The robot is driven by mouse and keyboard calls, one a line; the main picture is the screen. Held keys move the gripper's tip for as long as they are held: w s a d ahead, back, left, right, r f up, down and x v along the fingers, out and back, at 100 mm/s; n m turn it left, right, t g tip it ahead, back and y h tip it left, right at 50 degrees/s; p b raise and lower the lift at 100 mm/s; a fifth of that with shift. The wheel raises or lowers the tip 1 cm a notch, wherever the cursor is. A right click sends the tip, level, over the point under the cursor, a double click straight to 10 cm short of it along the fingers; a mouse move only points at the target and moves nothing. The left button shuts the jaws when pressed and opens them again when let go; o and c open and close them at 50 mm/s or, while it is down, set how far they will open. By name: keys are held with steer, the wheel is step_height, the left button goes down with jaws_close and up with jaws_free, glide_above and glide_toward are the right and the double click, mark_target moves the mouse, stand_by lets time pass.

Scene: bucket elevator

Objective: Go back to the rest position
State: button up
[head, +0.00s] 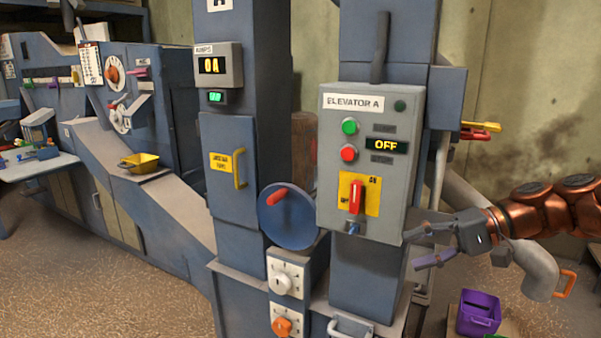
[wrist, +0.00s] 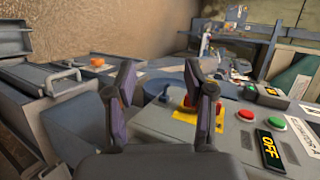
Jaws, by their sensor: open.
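My gripper (head: 425,248) is at the right of the head view, beside the lower right edge of the grey Elevator A control box (head: 328,185). Its fingers point left and are spread apart with nothing between them. In the wrist view my gripper (wrist: 165,110) shows two open fingers in front of the box (wrist: 240,155). The box has a green button (head: 350,126), a red button (head: 348,153) and a display (head: 387,145) reading OFF. A red rotary switch (head: 355,196) on a yellow plate stands upright. The wrist view shows the switch partly hidden behind a finger.
A blue disc with a red handle (head: 277,197) and dials (head: 286,277) are left of the box. A curved grey pipe (head: 537,270) with an orange handle runs below my arm. A purple bin (head: 479,312) stands at the lower right. Open floor (head: 100,285) lies at the lower left.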

steer(key=s+a+f+n+g+h+p, duration=0.1)
steer(key=s+a+g+h+p, duration=0.15)
steer(key=s+a, duration=0.4)
steer(key=s+a+f+n+g+h+p, duration=0.1)
steer(key=s+a+f+h, duration=0.1)
steer(key=s+a+h, duration=0.45)
steer(key=s+d+f+h+p, duration=0.2)
steer(key=s+d+f, duration=0.1)
steer(key=s, duration=0.5)
steer(key=s+d+f+h+p, duration=0.1)
steer(key=s+d+f+p, duration=0.1)
steer(key=s+d, duration=0.4)
steer(key=s+f, duration=0.1)
steer(key=s, duration=0.2)
steer(key=shift+f+h, duration=0.15)
steer(key=shift+h, duration=0.25)
steer(key=shift+s, duration=0.1)
steer(key=shift+c, duration=0.3)
